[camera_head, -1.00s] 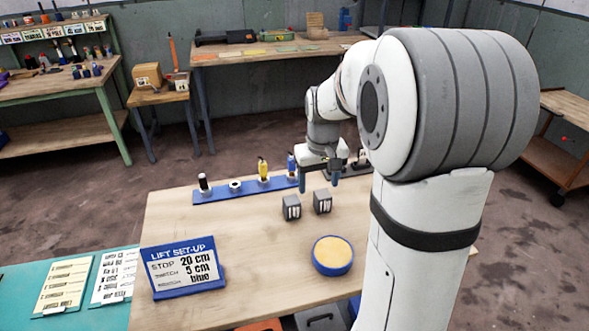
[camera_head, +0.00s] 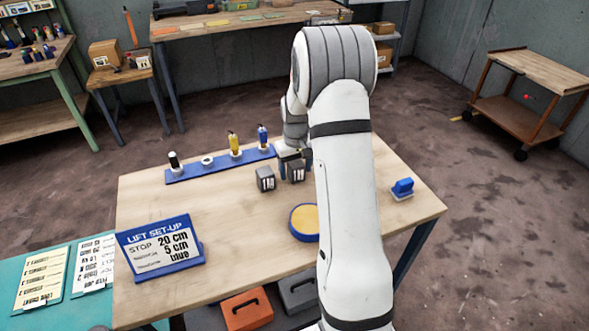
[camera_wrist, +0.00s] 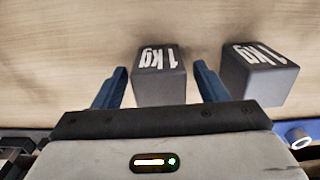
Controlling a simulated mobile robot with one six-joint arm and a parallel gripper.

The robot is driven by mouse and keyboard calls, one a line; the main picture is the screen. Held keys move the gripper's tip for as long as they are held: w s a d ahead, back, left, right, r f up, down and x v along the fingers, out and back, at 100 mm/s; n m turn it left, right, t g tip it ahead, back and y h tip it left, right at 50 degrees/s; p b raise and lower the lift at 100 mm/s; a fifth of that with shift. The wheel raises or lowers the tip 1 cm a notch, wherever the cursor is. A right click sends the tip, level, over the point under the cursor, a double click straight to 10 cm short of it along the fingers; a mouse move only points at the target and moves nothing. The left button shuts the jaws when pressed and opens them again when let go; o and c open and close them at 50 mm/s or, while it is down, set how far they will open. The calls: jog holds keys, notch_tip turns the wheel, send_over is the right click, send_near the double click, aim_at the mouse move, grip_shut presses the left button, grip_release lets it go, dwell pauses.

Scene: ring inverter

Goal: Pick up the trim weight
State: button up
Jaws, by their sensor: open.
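Two dark grey cube weights, each marked "1 kg", stand side by side on the wooden table. The right weight (camera_head: 297,172) in the head view appears to be the one (camera_wrist: 158,82) between my finger tips in the wrist view. My gripper (camera_wrist: 157,84) is open, with a blue finger on either side of that weight and visible gaps. The other weight (camera_head: 265,178) stands outside the fingers, at the right of the wrist view (camera_wrist: 260,75). In the head view my gripper (camera_head: 293,155) is low behind the weights, partly hidden by my arm.
A blue rail (camera_head: 190,173) holding several small items runs behind the weights. A round blue, yellow-topped pad (camera_head: 304,223) lies in front, partly behind my arm. A set-up sign (camera_head: 160,246) stands front left. A small blue object (camera_head: 402,188) sits at right.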

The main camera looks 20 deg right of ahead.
jog(key=shift+f, duration=0.5)
grip_shut()
dwell(0.4)
jog(key=shift+r, duration=0.1)
